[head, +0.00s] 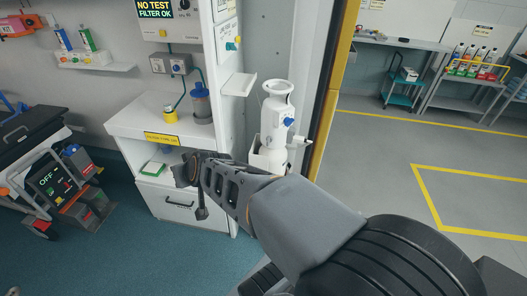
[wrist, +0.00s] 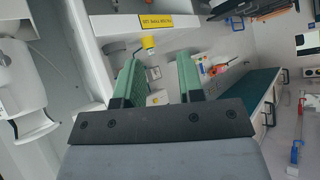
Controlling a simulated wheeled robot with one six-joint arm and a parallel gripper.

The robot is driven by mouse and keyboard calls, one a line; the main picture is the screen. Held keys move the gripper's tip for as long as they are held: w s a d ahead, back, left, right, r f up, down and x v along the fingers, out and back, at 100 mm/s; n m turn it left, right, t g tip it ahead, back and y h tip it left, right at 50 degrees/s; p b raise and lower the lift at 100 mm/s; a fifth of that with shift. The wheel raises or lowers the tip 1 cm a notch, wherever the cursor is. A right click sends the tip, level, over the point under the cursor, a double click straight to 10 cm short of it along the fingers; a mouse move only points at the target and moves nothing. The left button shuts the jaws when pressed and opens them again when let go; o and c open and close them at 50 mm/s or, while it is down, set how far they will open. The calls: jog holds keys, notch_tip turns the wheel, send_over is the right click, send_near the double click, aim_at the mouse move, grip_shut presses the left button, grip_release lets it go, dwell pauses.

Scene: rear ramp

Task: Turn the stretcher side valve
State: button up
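At the left edge of the head view stands a stretcher-like trolley with a dark top (head: 32,128). Below it is a unit with a dark display reading OFF (head: 47,181) and several red and orange parts. I cannot make out which part is the side valve. My gripper (head: 184,172) is in front of the white cabinet, right of the trolley and apart from it. In the wrist view my gripper (wrist: 158,64) has two green fingers spread wide, with nothing held between them.
A white counter (head: 133,124) with a yellow label stands behind my gripper. A white cylinder (head: 275,132) with a blue knob stands beside the yellow-edged door frame (head: 328,110). Teal floor (head: 120,262) between my gripper and the trolley is clear.

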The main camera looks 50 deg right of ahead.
jog(key=w+d+f+m+t+h+b, duration=0.1)
jog(key=w+d+f+t+h+b, duration=0.1)
jog(key=w+d+f+b, duration=0.15)
jog(key=m+g+h+b, duration=0.5)
jog(key=m+h+b, duration=0.45)
jog(key=h, duration=0.45)
send_near(269, 141)
jog(key=x, duration=0.9)
jog(key=shift+w+f, duration=0.2)
jog(key=shift+w, duration=0.1)
jog(key=shift+c, duration=0.5)
